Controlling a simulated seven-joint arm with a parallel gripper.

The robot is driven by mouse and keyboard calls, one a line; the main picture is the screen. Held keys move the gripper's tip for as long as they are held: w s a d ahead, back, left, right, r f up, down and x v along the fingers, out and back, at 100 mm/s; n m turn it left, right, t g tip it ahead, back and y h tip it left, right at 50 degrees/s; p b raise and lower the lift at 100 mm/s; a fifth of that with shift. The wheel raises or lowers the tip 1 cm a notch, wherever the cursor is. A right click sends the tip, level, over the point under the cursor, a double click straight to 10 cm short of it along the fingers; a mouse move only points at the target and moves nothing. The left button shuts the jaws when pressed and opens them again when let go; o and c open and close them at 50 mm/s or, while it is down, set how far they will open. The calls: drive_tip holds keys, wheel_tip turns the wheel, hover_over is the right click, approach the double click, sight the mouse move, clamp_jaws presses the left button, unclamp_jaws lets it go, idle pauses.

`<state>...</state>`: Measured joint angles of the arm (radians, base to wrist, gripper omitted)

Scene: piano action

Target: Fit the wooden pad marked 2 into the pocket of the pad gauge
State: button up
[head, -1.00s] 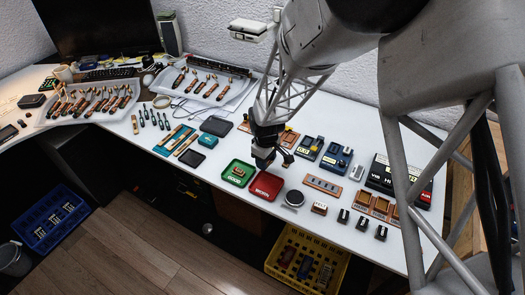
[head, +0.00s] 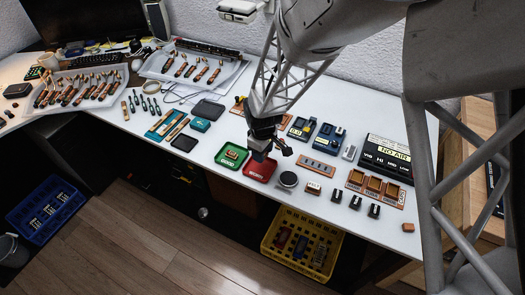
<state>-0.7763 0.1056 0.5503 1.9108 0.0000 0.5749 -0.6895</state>
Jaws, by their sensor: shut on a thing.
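My gripper (head: 259,155) is over the back edge of the red tray, at the middle of the table. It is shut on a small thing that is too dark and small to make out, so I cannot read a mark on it. A board with three brown wooden pockets (head: 375,187) lies at the right of the table; I cannot tell whether it is the pad gauge. A small wooden block with a pale label (head: 313,188) stands in front of the grey strip; its mark is unreadable. A plain brown block (head: 408,227) lies near the right front corner.
The green tray (head: 224,165) holds a small stack, left of the red tray (head: 261,177). A yellow crate (head: 301,246) is below.

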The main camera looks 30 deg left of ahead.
drive_tip(key=shift+n, duration=0.3)
drive_tip(key=w, duration=0.4)
drive_tip(key=w+r, duration=0.1)
drive_tip(key=w, duration=0.8)
drive_tip(key=shift+w+d+r, duration=0.2)
drive_tip(key=shift+w+d, duration=0.05)
drive_tip(key=shift+d, duration=0.15)
approach(300, 123)
drive_tip(key=shift+n, duration=0.3)
drive_tip(key=shift+s+f, duration=0.1)
drive_tip(key=shift+f, duration=0.2)
drive_tip(key=shift+f, duration=2.45)
drive_tip(key=shift+f, duration=0.4)
